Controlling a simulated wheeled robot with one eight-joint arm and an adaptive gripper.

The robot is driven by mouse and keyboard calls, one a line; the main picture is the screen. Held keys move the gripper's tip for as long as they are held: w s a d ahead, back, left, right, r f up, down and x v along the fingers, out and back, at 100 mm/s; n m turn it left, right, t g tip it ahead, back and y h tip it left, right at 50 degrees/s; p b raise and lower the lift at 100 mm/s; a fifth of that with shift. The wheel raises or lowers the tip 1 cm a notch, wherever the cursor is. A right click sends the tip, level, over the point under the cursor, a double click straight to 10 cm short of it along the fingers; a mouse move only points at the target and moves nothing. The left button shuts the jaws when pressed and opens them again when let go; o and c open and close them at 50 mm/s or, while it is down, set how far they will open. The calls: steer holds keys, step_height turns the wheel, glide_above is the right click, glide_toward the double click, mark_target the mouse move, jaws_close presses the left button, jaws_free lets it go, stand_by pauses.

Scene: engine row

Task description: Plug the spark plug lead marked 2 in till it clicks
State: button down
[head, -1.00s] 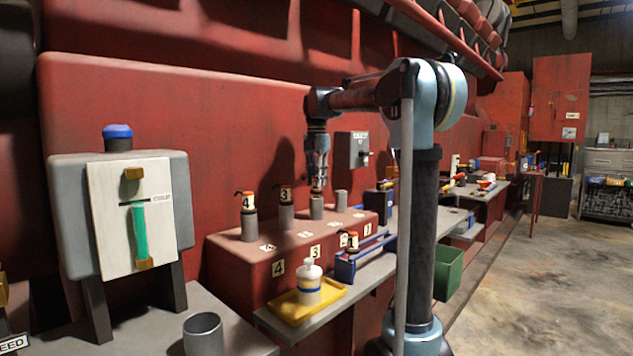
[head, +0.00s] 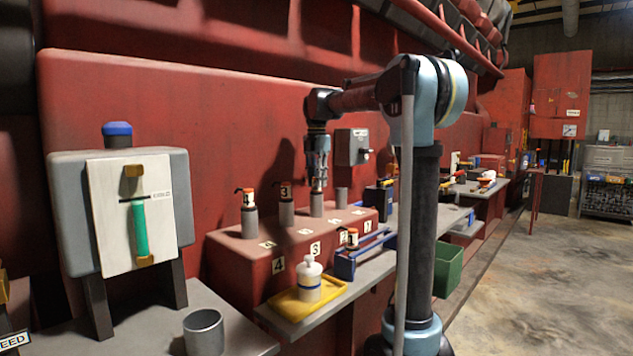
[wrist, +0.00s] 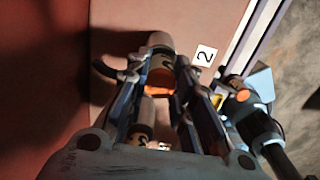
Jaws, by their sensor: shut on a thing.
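My gripper (head: 318,178) is shut on the spark plug lead (wrist: 160,80), upright above the second post from the right (head: 317,207) on the red block. In the wrist view the lead's orange part shows between my fingertips (wrist: 163,85). My fingers hide most of the lead in the head view. Whether it is fully seated on the post I cannot tell.
Leads 4 (head: 248,200) and 3 (head: 286,193) sit on the posts to the left. The rightmost post (head: 341,196) is bare. A blue rack (head: 345,268) holding a lead (head: 353,238) and a yellow tray (head: 283,306) with a white bottle (head: 310,283) stand in front. A grey switch box (head: 352,147) is on the wall behind.

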steer(key=c, duration=1.3)
jaws_free()
step_height(320, 180, up, 12)
